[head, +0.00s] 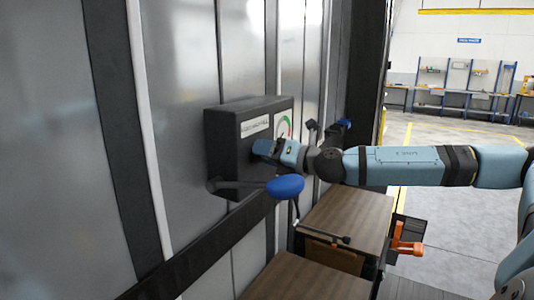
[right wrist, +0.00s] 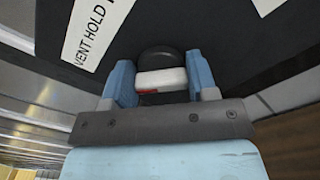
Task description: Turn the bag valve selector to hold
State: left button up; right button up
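In the right wrist view the label (right wrist: 92,35) reads "VENT HOLD", with the rest cut off. The selector knob (right wrist: 160,77) is dark and rounded, with a white band and a small red mark. My right gripper (head: 262,148) is at the box face. The knob is hidden in the head view. My left gripper is out of view.
A blue oval handle (head: 285,187) sticks out just below the box, close under my right gripper. Brown cartons (head: 345,218) stand below, beside an orange-handled item (head: 405,243). Open floor (head: 430,200) lies to the right, with workbenches (head: 455,95) far back.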

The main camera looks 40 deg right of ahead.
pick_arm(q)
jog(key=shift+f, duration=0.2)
pick_arm(e)
jog(key=shift+m, duration=0.3)
jog(key=shift+f+m+b, duration=0.1)
jog(key=shift+m+b, duration=0.75)
jog(key=shift+m, duration=0.15)
jog(key=shift+f+m+b, duration=0.1)
jog(key=shift+m+b, duration=0.55)
jog(key=shift+m, duration=0.55)
jog(key=shift+d+m+b, duration=0.1)
jog(key=shift+m+b, duration=0.4)
jog(key=shift+m, duration=1.5)
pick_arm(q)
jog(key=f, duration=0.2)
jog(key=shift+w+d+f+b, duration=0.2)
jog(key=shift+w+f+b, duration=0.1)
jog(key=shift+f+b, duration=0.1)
pick_arm(e)
jog(key=shift+m, duration=0.3)
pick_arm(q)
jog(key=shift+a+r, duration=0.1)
